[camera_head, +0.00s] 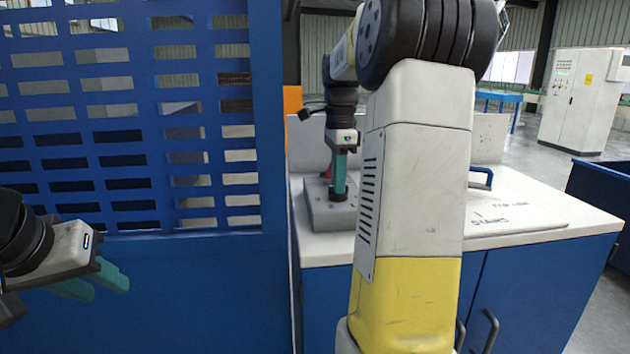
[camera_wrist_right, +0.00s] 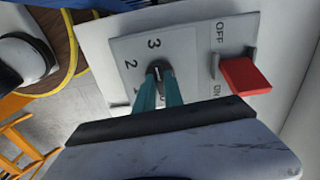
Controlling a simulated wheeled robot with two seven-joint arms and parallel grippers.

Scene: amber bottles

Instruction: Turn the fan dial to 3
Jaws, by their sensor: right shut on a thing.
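The fan control panel is a grey box (camera_head: 322,215) on the white counter. In the right wrist view its plate (camera_wrist_right: 192,45) carries the numbers 3 and 2, with the lower numbers partly hidden by my fingers. The dark round dial (camera_wrist_right: 160,67) sits beside them; I cannot tell which number it points to. My right gripper (camera_head: 339,182) reaches down with its teal fingers shut on the dial, also seen in the right wrist view (camera_wrist_right: 160,88). My left gripper (camera_head: 105,290) is empty at the far left, its teal fingers apart.
A red switch (camera_wrist_right: 245,76) sits beside the dial between OFF and ON labels. My right arm hides part of the white counter (camera_head: 570,212). A blue slatted panel (camera_head: 140,190) stands at left.

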